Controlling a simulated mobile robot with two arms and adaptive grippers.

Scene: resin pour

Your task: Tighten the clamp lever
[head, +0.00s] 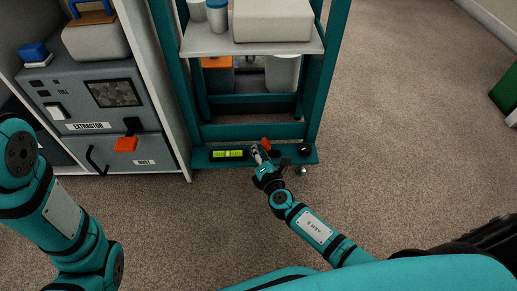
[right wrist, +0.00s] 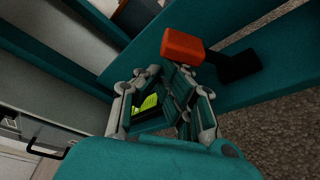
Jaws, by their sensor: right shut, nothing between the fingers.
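The clamp lever has an orange handle (head: 266,144), low on the teal crossbar of the rack. In the right wrist view its orange end (right wrist: 183,46) sits on a black arm (right wrist: 238,65). My right gripper (head: 257,151) is shut and empty, close beside the handle on its left. In the right wrist view the fingertips (right wrist: 162,73) are just below the orange end; I cannot tell whether they touch it. The gripper partly hides the lever's base in the head view. My left arm shows at the left, but its gripper is out of view.
A green spirit level (head: 228,154) lies on the crossbar left of the gripper, and a black knob (head: 304,149) is at its right. A grey extractor cabinet (head: 95,115) stands left. Carpet (head: 410,130) is clear at the right.

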